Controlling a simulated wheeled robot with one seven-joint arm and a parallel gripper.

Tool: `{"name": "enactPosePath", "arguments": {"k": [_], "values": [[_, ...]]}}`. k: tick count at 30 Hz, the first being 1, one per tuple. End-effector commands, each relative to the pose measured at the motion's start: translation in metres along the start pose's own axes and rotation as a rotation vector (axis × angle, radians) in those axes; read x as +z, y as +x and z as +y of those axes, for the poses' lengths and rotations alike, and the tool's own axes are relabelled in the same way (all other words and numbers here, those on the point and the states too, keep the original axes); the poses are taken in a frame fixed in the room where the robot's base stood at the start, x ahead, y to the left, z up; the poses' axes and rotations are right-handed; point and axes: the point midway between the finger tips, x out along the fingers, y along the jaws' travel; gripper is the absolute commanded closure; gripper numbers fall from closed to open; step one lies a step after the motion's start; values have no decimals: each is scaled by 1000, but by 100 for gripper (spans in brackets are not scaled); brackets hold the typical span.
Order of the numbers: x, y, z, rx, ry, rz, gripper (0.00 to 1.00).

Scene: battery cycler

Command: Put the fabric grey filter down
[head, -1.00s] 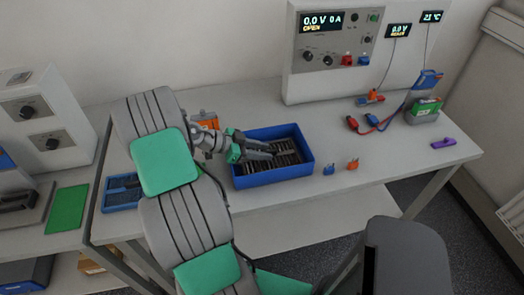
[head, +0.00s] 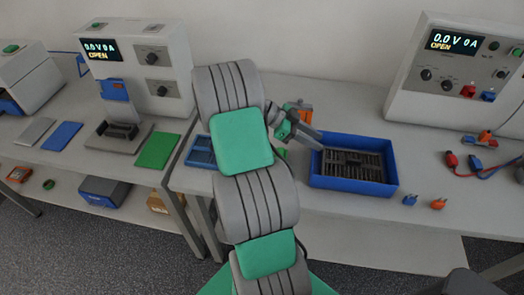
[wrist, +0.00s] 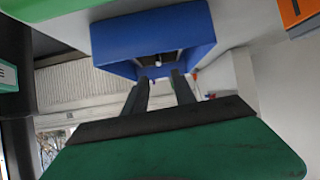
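My gripper (head: 312,137) is at the left rim of a blue open box (head: 348,187) on the right-hand bench. In the wrist view its two dark fingers (wrist: 160,78) stand apart, with a clear gap and nothing seen between them. The blue box (wrist: 110,55) is beyond the fingertips there. I cannot pick out a fabric grey filter for certain. The box has dark grey slatted contents (head: 352,165). A flat grey panel (head: 35,131) lies on the left bench.
A blue panel (head: 62,135) and a green panel (head: 158,150) lie on the left bench. A blue tray (head: 200,152) is left of my gripper. Blue (head: 409,200) and orange (head: 439,204) plugs stand right of the box. A cycler (head: 455,70) stands behind.

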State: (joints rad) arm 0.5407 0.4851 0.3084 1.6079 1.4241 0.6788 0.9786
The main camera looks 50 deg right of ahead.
Motion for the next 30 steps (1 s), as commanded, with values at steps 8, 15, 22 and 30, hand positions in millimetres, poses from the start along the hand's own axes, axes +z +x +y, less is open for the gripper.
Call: {"name": "enactPosePath", "arguments": {"k": [8, 15, 22, 30], "values": [[63, -174, 30, -616, -819, -367, 68], [110, -300, 200, -1386, -1707, -333, 68], [118, -314, 274, -1663, -1997, -212, 68], [118, -314, 273, -1659, -1994, -214, 68]]}}
